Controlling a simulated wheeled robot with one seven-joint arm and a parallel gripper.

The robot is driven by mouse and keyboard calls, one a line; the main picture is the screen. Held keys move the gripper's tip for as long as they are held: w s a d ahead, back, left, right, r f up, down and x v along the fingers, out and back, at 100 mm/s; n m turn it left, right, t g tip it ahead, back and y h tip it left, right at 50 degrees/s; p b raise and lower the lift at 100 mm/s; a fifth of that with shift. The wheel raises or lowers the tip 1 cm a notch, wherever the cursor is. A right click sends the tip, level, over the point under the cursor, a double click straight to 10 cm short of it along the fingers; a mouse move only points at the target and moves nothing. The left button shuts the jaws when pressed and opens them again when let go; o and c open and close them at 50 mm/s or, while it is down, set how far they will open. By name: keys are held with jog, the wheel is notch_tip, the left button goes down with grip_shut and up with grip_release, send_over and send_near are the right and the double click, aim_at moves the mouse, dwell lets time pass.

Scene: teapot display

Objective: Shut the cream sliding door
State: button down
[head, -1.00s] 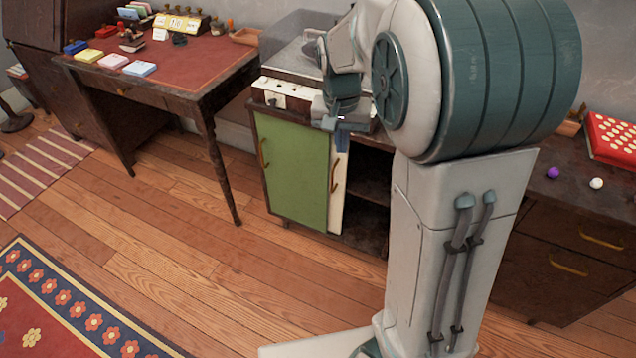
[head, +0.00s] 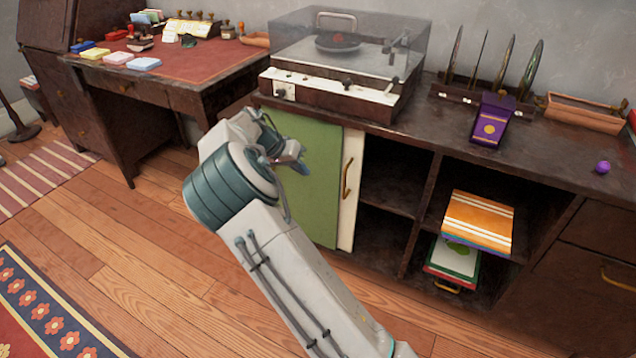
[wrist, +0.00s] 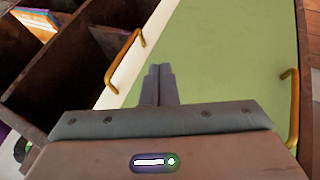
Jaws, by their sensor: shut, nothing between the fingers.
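The cream sliding door (head: 351,205) shows as a narrow upright strip with a brass handle (head: 347,180). Most of it is hidden behind the green door (head: 318,190), and the compartment to its right stands open. In the wrist view the cream door (wrist: 146,45) and its handle (wrist: 122,60) are left of my gripper (wrist: 160,70), whose fingers are together and empty. The green door (wrist: 225,60) fills the background there, with its own handle (wrist: 293,105) at the right. In the head view my gripper (head: 300,163) is in front of the green door, left of the cream handle.
A record player (head: 340,65) stands on the cabinet top. The open shelves hold an orange striped box (head: 478,222) and other boxes (head: 455,258). A purple stand (head: 490,120) and a purple ball (head: 603,167) are on top.

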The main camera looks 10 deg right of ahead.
jog(key=shift+s+d+f+b, duration=0.1)
jog(key=shift+d+f+b, duration=0.75)
jog(key=shift+d+f, duration=0.5)
jog(key=shift+s+d+f+b, duration=0.1)
jog(key=shift+d+f+b, duration=0.85)
jog(key=shift+d, duration=0.75)
jog(key=shift+d+f+b, duration=0.7)
jog(key=shift+d+f, duration=0.65)
jog(key=shift+d, duration=0.15)
